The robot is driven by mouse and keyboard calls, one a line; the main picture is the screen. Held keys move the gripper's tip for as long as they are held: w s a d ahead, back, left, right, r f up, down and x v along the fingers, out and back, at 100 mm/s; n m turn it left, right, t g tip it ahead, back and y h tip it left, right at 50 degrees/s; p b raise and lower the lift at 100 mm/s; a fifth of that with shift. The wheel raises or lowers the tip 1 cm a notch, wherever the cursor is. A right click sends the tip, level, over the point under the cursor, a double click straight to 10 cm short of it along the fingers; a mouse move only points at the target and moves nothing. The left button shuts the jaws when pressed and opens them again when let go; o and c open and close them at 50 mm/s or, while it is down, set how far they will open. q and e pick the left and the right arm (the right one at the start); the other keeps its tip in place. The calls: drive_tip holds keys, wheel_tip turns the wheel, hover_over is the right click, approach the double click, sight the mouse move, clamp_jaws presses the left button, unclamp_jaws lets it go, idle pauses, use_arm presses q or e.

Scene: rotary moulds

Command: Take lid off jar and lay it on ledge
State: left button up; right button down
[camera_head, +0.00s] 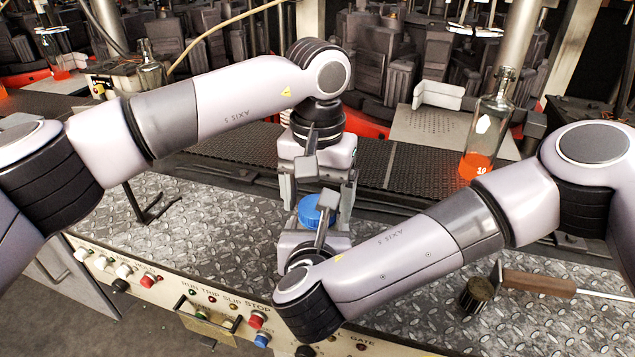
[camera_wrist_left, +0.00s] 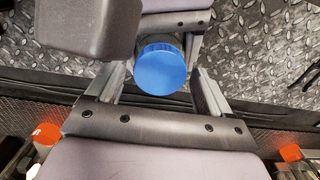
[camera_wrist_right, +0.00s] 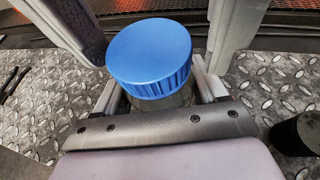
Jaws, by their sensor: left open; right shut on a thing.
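The jar's blue lid (camera_head: 316,210) shows between my two grippers in the head view. It also shows in the left wrist view (camera_wrist_left: 160,69) and the right wrist view (camera_wrist_right: 150,58), sitting on the jar. A little of the clear jar (camera_wrist_right: 176,99) shows under the lid; the rest is hidden. My right gripper (camera_wrist_right: 155,95) is shut on the jar below the lid. My left gripper (camera_wrist_left: 166,80) is open, with its fingers on either side of the lid and a gap to the right finger. The ledge cannot be told for certain.
A bottle with orange liquid (camera_head: 484,140) stands on the right, behind my right arm. A wooden-handled tool (camera_head: 540,283) and a dark round brush-like piece (camera_head: 477,294) lie at front right. A black bracket (camera_head: 150,208) stands on the left. Diamond-plate (camera_head: 215,228) is clear at left.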

use_arm(q)
drive_tip(key=c, duration=1.1)
drive_tip(key=n, duration=1.3)
drive_tip(key=shift+n, duration=0.4)
drive_tip(key=o, duration=1.2)
drive_tip(key=shift+c, duration=0.2)
drive_tip(key=shift+s, duration=0.1)
